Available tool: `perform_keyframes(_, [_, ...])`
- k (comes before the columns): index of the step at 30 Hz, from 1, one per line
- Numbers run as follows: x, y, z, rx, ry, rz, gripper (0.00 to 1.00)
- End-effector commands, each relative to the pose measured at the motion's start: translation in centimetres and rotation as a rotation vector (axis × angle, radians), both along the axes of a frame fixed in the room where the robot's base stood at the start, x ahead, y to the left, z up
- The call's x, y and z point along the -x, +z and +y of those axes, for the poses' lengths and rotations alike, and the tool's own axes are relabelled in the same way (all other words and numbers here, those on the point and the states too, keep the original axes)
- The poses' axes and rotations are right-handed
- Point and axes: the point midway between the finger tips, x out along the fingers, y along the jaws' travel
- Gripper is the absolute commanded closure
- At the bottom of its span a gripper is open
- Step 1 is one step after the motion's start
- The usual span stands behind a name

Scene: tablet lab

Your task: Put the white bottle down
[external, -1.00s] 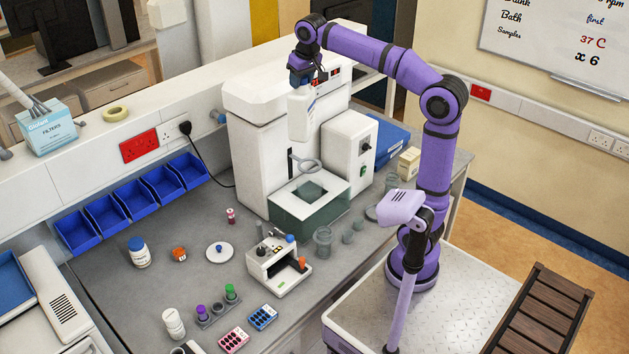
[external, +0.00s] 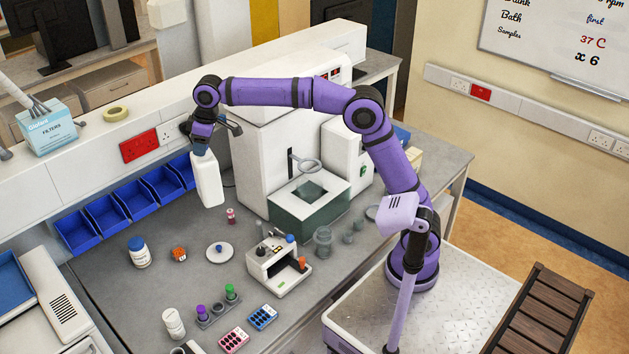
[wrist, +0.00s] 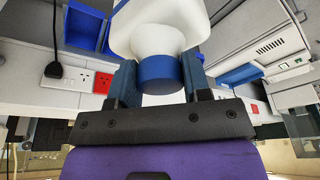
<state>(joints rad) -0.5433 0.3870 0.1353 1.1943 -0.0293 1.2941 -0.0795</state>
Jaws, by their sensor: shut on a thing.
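The white bottle (external: 207,181) hangs upright from my gripper (external: 201,152) in the external view, above the back of the grey bench near the blue bins. In the wrist view the bottle's white body (wrist: 160,25) and blue cap (wrist: 160,74) show between the two fingers of my gripper (wrist: 158,82). The fingers are shut on the capped end. The bottle's base looks clear of the bench in the external view. Its far side is hidden.
Blue bins (external: 125,208) line the back wall left of the bottle. A large white machine (external: 268,150) stands to its right. A small red-capped vial (external: 231,215), a white dish (external: 220,252) and a blue-capped jar (external: 139,252) stand on the bench. Bare grey bench (external: 185,228) lies between them.

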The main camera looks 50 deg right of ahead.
Motion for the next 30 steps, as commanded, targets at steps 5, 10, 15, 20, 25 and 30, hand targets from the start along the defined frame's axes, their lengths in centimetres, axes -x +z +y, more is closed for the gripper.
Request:
perform_keyframes(5, [-1.7,-4.2,4.7,0.0,0.075,0.0,1.0])
perform_keyframes(10, [-2.9,-8.4,8.8,0.0,0.141,0.0,1.0])
perform_keyframes(15, [-3.7,-12.8,12.8,0.0,0.206,0.0,1.0])
perform_keyframes(20, [-3.9,-16.8,16.1,0.0,0.261,0.0,1.0])
perform_keyframes(25, [-3.9,-20.0,18.5,-0.003,0.302,-0.001,1.0])
perform_keyframes(30, [-3.9,-21.7,19.7,-0.004,0.323,-0.002,1.0])
